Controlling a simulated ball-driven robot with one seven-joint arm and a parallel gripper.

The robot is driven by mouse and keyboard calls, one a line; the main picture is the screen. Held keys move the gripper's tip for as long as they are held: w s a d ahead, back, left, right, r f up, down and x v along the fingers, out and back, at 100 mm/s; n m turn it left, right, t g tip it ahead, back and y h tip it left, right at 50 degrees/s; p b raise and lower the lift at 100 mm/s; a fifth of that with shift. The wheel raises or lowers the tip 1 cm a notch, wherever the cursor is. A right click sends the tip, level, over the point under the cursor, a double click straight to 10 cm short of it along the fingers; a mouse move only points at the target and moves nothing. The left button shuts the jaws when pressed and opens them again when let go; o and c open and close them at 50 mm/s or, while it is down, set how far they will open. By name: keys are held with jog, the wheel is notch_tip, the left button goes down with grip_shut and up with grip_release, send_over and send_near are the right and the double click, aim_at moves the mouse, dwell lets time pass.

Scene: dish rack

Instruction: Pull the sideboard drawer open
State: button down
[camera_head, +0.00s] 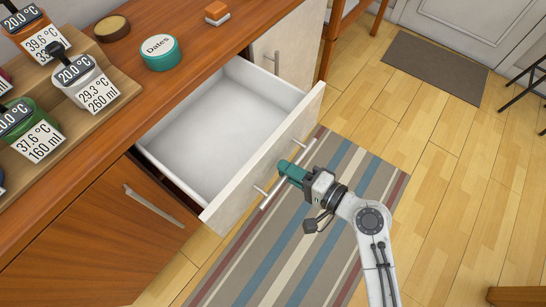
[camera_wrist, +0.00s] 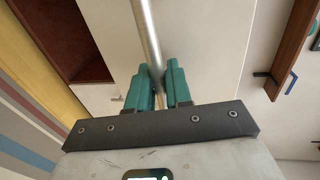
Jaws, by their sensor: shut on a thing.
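The sideboard (camera_head: 215,40) has a wooden top. Its white-fronted drawer (camera_head: 225,122) is pulled well out, and its inside looks empty. The drawer's metal bar handle (camera_head: 268,198) runs along the front. My gripper (camera_head: 290,173), with green fingers, is at the handle and shut on it. In the wrist view the bar handle (camera_wrist: 147,35) passes between the green fingertips of my gripper (camera_wrist: 158,85). The fingers hide the gripped part of the handle.
A striped rug (camera_head: 310,240) lies on the wooden floor below the drawer. A green tin labelled Dates (camera_head: 160,53), an orange and white block (camera_head: 216,12) and several labelled jars stand on the sideboard top. A grey mat (camera_head: 432,68) lies by the door.

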jog(key=shift+f+v, duration=0.2)
jog(key=shift+v, duration=0.8)
jog(key=shift+f+v, duration=0.15)
jog(key=shift+v, duration=0.8)
jog(key=shift+d, duration=0.1)
jog(key=c, duration=1.2)
grip_release()
jog(key=v, duration=1)
jog(key=shift+s+d, duration=0.2)
jog(key=shift+d, duration=0.1)
